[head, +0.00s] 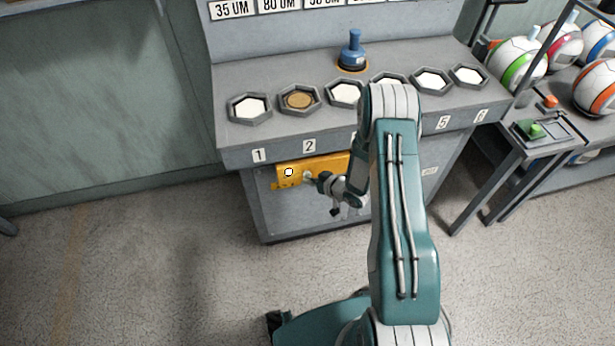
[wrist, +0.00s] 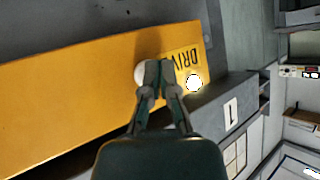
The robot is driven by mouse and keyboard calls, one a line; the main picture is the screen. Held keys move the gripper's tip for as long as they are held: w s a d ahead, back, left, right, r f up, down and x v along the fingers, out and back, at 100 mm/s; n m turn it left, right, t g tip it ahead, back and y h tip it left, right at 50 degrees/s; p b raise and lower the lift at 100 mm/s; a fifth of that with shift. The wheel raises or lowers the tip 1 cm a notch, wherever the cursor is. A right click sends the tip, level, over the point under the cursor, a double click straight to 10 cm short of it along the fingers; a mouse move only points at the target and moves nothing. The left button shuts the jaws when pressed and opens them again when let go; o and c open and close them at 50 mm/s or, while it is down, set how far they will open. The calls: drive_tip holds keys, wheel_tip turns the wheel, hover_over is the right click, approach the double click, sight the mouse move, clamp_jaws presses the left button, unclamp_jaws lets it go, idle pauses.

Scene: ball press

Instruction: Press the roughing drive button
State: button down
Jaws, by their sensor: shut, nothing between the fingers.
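A yellow panel (head: 329,163) is set on the front of the grey bench below the numbered hexagonal trays. In the wrist view the panel (wrist: 75,90) carries a label (wrist: 186,60) reading "DRIV", the rest hidden. A pale round button (wrist: 140,74) sits on the panel, partly hidden by my fingers. A bright white disc with a dark rim (wrist: 194,83) is beside it; this disc also shows in the head view (head: 288,172). My gripper (wrist: 160,68) is shut and empty, its tips over the pale button's edge. I cannot tell whether they touch it.
On the bench (head: 235,128) stand several hexagonal trays and a blue-handled piece (head: 352,52). At right, a small stand holds a green button (head: 533,130) and a red one (head: 550,101), near a rack of balls (head: 520,62). The floor at left is clear.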

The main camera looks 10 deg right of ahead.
drive_tip(key=shift+w, duration=0.1)
idle(0.3)
drive_tip(key=shift+w+r, duration=0.15)
drive_tip(key=shift+w, duration=0.2)
drive_tip(key=shift+s, duration=0.35)
idle(0.3)
drive_tip(key=s, duration=0.6)
idle(0.3)
idle(0.4)
